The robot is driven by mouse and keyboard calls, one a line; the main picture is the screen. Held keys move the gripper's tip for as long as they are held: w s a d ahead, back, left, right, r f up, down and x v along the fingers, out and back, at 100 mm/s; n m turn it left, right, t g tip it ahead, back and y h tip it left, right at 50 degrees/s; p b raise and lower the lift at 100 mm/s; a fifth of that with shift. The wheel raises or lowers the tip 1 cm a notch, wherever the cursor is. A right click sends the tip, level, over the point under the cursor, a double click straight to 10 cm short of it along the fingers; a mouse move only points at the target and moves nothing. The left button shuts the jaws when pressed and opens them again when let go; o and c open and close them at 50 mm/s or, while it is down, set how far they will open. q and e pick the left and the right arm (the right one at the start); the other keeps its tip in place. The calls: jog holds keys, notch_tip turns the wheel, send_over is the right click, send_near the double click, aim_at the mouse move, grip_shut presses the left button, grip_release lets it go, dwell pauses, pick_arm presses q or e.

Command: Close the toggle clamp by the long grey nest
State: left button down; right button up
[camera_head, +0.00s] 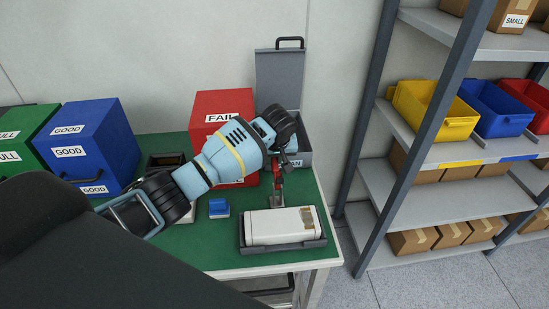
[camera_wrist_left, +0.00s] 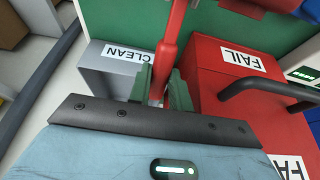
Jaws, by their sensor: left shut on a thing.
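The long grey nest (camera_head: 286,248) sits at the front right of the green table, with a white device (camera_head: 279,226) lying in it. The toggle clamp (camera_head: 277,188) stands just behind the nest, and its red handle also shows in the left wrist view (camera_wrist_left: 175,35). My left gripper (camera_head: 277,170) is shut on this red handle, with its green finger pads (camera_wrist_left: 160,92) on either side. The handle appears raised; my gripper hides part of it. My right gripper is not in view.
A red FAIL box (camera_head: 222,106) and a grey CLEAN box (camera_head: 304,157) with an upright lid (camera_head: 280,80) stand behind the arm. A blue block (camera_head: 219,208) is left of the nest.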

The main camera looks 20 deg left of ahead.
aim_at(279, 174)
pick_arm(q)
jog(key=r+t, duration=0.1)
jog(key=s+d+r+t+y, duration=0.1)
jog(key=shift+s+t+y, duration=0.25)
jog(key=shift+t+y, duration=0.05)
jog(key=shift+t, duration=0.1)
jog(key=shift+s+d+r+t+y, duration=0.35)
jog(key=shift+s+t+y, duration=0.2)
jog(key=shift+t, duration=0.25)
jog(key=shift+s+d+r+t+y, duration=0.2)
jog(key=shift+s+r+t+y, duration=0.25)
jog(key=shift+t, duration=0.35)
jog(key=c, duration=1.3)
grip_release()
jog(key=shift+f, duration=0.1)
jog(key=shift+v, duration=3.95)
